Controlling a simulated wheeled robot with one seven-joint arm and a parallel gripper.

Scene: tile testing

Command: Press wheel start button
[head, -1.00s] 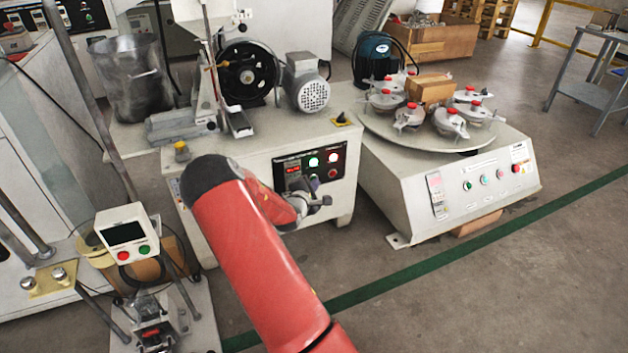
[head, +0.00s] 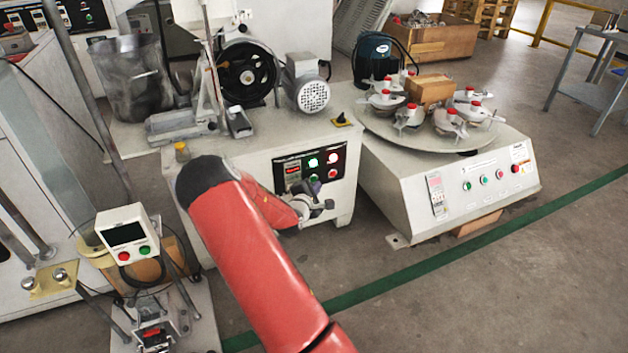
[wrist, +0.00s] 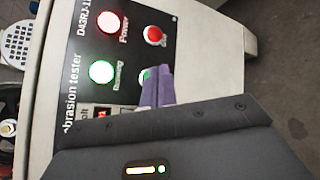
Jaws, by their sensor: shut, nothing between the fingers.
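The abrasion tester's control panel (head: 308,168) is on the front of the white machine with the black wheel (head: 246,74). In the wrist view the green button (wrist: 146,73) is partly hidden behind my fingertips. The lit green Running lamp (wrist: 102,72) is to its left. The lit red Power lamp (wrist: 109,21) and a red button (wrist: 154,36) are above. My gripper (wrist: 157,86) is shut and empty, its tips over or right beside the green button; I cannot tell whether they touch it. In the head view my gripper is beside the panel's lower part.
A turntable machine (head: 450,180) with its own buttons stands close on the right. A small control box (head: 127,235) on a stand is at the left. The floor in front, with a green line (head: 400,280), is clear.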

